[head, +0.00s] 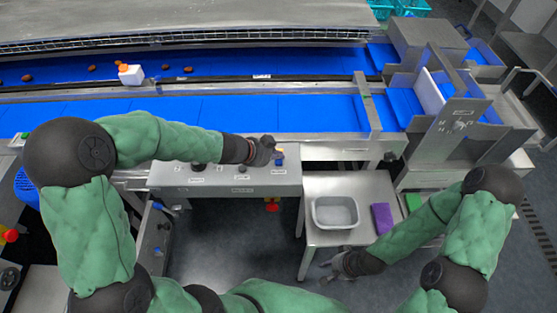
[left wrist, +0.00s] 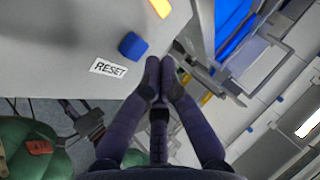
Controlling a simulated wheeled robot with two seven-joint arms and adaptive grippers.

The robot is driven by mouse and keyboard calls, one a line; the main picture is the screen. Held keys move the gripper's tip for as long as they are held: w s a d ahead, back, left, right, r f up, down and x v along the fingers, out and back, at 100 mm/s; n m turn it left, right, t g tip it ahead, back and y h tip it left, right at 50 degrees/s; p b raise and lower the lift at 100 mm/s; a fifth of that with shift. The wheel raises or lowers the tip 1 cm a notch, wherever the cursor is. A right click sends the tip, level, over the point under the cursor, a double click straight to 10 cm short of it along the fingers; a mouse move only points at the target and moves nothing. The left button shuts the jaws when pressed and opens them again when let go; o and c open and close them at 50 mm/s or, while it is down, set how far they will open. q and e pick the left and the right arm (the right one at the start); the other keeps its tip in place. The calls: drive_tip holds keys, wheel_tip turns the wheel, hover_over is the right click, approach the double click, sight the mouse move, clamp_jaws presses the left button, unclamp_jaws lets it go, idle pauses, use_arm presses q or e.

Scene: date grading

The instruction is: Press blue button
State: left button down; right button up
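The blue button (left wrist: 132,45) stands on a light grey panel beside a label reading RESET (left wrist: 108,68) in the left wrist view. In the head view the blue button (head: 279,153) shows at the right end of the grey control panel (head: 225,187). My left gripper (left wrist: 160,68) is empty, its fingertips together just right of the button in the wrist view, apart from it in the picture. In the head view my left gripper (head: 272,148) is close beside the button. My right gripper (head: 332,272) is low beside the small table; its fingers are too small to read.
Blue conveyor belts (head: 230,112) run behind the panel, with several dates and a white box (head: 131,75) on the far one. A steel table (head: 345,185) holds a grey tray (head: 335,225) and a purple block (head: 382,218). A red button (head: 272,206) hangs below the panel.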

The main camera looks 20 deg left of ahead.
sight(277, 163)
use_arm(q)
drive_tip(key=shift+f, duration=0.1)
drive_tip(key=shift+f, duration=0.35)
drive_tip(key=shift+f+b, duration=0.45)
drive_tip(key=shift+b, duration=0.1)
idle(0.8)
drive_tip(key=shift+r, duration=0.1)
drive_tip(key=shift+r+p, duration=0.8)
drive_tip(key=shift+p, duration=0.2)
drive_tip(key=shift+r, duration=0.1)
wheel_tip(277, 163, up, 5)
drive_tip(key=p, duration=0.5)
drive_tip(key=shift+p, duration=0.3)
